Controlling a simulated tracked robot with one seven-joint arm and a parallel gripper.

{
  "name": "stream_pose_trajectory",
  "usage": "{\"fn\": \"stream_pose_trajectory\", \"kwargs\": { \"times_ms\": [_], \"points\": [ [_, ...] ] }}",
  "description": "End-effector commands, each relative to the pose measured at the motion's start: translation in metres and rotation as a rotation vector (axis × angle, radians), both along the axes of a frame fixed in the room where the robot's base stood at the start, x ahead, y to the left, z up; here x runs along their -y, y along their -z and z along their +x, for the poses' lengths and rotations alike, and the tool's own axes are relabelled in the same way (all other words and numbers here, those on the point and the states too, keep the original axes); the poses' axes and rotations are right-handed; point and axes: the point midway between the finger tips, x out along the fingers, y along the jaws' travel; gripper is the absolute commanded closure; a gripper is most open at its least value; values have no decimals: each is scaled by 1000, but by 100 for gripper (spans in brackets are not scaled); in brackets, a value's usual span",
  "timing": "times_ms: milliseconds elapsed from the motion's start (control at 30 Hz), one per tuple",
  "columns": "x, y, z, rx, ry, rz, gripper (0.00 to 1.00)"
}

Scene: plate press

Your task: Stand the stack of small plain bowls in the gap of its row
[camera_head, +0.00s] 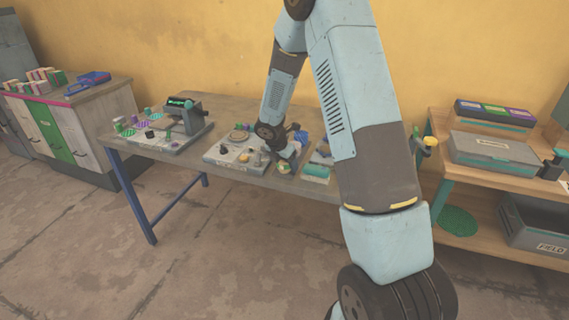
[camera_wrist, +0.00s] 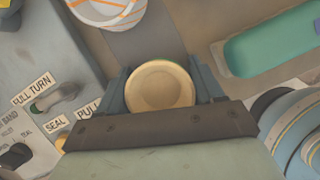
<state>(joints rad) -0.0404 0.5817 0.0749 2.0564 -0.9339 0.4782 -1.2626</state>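A round cream plain bowl (camera_wrist: 160,86), seen from above, sits between the two fingers of my gripper (camera_wrist: 162,88) in the wrist view. Both fingers press close to its sides, with no clear gap. How many bowls are stacked under the rim is hidden. A white bowl with orange stripes (camera_wrist: 108,8) lies just beyond, cut by the top edge. In the head view my gripper (camera_head: 288,152) is low over the middle of the workbench (camera_head: 240,112), and the bowls there are too small to make out. The gap in the row cannot be made out.
A grey panel with labels and a lever (camera_wrist: 62,98) lies to the left in the wrist view. A teal block in a tray (camera_wrist: 275,45) is at upper right, and a blue striped round thing (camera_wrist: 300,130) at lower right. A shelf unit (camera_head: 480,165) stands right of the workbench.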

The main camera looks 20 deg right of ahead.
Motion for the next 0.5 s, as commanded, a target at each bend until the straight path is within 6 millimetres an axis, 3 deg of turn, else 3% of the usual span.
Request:
{"fn": "stream_pose_trajectory", "kwargs": {
  "times_ms": [233, 500],
  "points": [
    [0, 0, 0, 0, 0, 0, 10],
    [0, -2, 0, 0, 1, 0, 10]
  ]
}}
